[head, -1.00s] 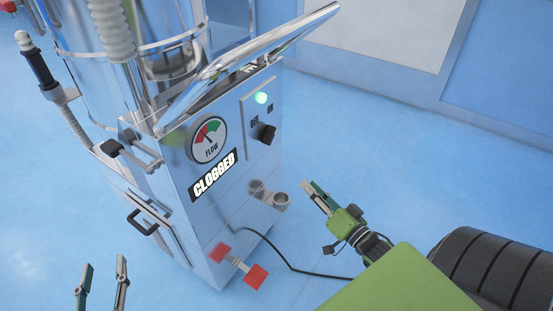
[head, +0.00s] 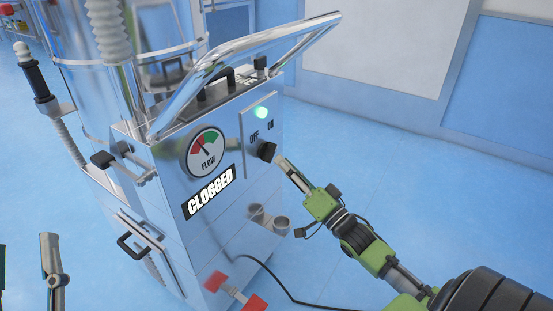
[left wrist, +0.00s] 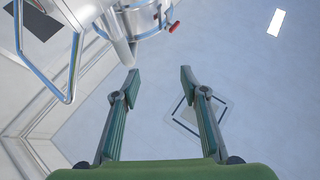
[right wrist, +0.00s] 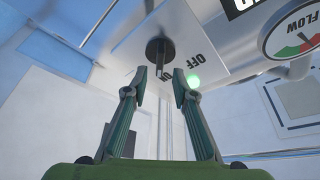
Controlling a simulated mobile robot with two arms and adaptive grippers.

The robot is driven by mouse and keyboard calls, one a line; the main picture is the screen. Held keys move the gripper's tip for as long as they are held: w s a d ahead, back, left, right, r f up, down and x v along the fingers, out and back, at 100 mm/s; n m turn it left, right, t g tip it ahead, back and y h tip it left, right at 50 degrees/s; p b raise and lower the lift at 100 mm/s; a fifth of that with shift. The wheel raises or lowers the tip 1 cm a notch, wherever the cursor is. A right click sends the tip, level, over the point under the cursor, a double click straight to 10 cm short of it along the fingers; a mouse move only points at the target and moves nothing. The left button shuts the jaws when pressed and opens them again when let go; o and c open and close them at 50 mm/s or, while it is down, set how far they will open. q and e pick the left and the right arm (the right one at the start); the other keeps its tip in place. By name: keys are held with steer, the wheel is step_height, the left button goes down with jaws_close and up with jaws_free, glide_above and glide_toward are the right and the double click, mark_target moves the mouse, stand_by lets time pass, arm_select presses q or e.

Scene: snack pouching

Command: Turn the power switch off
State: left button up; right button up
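The power switch is a black knob (head: 267,151) on the front panel of the metal machine, below the OFF and ON labels. A green lamp (head: 261,112) above it is lit. My right gripper (head: 280,163) is at the knob, its tips very close to it. In the right wrist view the knob (right wrist: 160,50) sits just ahead of and between the two spread fingertips (right wrist: 159,82). I cannot tell whether they touch it. My left gripper (left wrist: 158,75) is open and empty, away from the machine; it shows partly at the head view's lower left (head: 25,270).
Two cup-like fittings (head: 268,219) and red pedals (head: 235,292) lie lower. The blue floor (head: 400,160) to the right is clear.

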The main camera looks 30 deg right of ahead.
mark_target(274, 153)
steer(key=x, duration=0.4)
steer(key=shift+w+b, duration=0.2)
steer(key=shift+b, duration=0.2)
arm_select(q)
steer(key=s+r+t, duration=0.2)
steer(key=s+r+h, duration=0.1)
steer(key=r, duration=0.1)
steer(key=shift+s+a+t, duration=0.25)
steer(key=shift+s+t, duration=0.15)
arm_select(e)
jaws_close()
